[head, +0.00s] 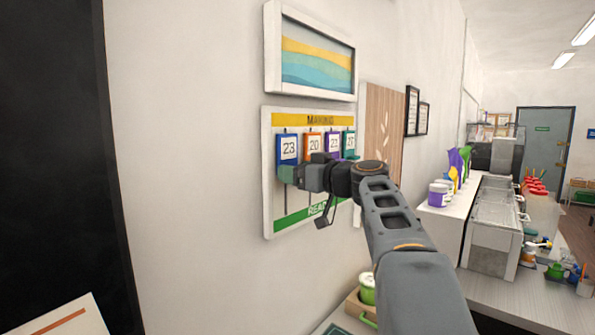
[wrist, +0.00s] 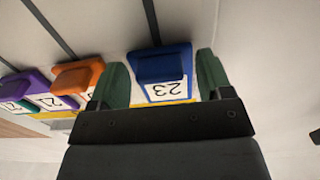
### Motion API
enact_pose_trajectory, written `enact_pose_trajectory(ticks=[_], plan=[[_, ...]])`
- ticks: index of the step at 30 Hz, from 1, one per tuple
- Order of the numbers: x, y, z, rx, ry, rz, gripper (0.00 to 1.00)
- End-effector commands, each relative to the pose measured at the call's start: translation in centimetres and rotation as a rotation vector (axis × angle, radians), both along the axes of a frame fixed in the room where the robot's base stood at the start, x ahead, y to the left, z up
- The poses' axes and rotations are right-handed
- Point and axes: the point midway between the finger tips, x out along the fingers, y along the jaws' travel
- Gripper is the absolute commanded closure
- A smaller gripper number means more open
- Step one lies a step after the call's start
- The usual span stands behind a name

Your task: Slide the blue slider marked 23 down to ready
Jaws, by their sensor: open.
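The blue slider marked 23 (head: 288,150) is at the left end of a white-framed wall board, up near the yellow MAKING band (head: 318,120). The green READY band (head: 299,217) runs along the bottom, partly covered by my gripper. My gripper (head: 290,173) is at the board, at the blue slider's lower end. In the wrist view the picture is upside down; the blue slider (wrist: 163,68) with its raised knob sits between my two open green fingers. No firm contact shows on either side.
Orange (head: 312,144), purple (head: 333,143) and teal (head: 348,143) sliders hang close to the right on the same board. A framed picture (head: 317,60) is above it. A counter with a green-lidded cup (head: 367,290) is below.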

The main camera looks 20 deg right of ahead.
Motion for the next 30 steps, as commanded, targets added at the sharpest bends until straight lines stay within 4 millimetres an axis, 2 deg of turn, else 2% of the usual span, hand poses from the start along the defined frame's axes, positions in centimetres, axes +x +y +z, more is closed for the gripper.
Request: enact_pose_trajectory(ticks=[3, 24, 27, 30], plan=[[0.0, 0.0, 0.0, 0.0, 0.0, 0.0, 0.29], [0.0, 0.0, 0.0, 0.0, 0.0, 0.0, 0.96], [0.0, 0.0, -0.3, 0.0, 0.0, 0.0, 0.96], [0.0, 0.0, -1.6, 0.0, -0.001, 0.001, 0.96]])
